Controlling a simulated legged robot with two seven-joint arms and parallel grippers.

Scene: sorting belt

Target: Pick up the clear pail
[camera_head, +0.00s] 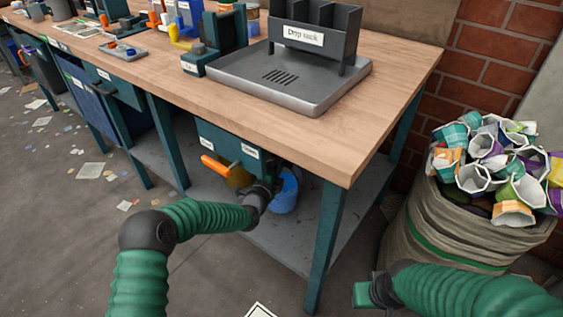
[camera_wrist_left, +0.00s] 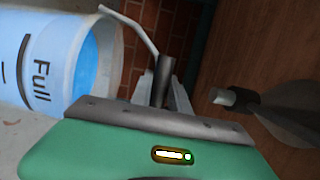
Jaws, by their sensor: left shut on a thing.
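The clear pail (camera_head: 285,194), with blue contents, is under the front of the workbench, partly hidden by my left gripper. In the left wrist view the pail (camera_wrist_left: 45,65) lies sideways in the picture, with "Full" printed on its wall. Its thin grey handle (camera_wrist_left: 130,25) runs to my left fingers. My left gripper (camera_head: 272,183) is shut on the handle at the pail's upper left; it also shows in the wrist view (camera_wrist_left: 167,85). I cannot tell whether the pail's base touches the lower shelf. My right gripper (camera_head: 365,292) is low at the front, away from the pail; its jaws are unclear.
A teal box with an orange lever (camera_head: 218,168) hangs under the bench top (camera_head: 330,150), close to my left gripper. A bench leg (camera_head: 325,245) stands right of the pail. A sack of cups (camera_head: 440,225) is at right.

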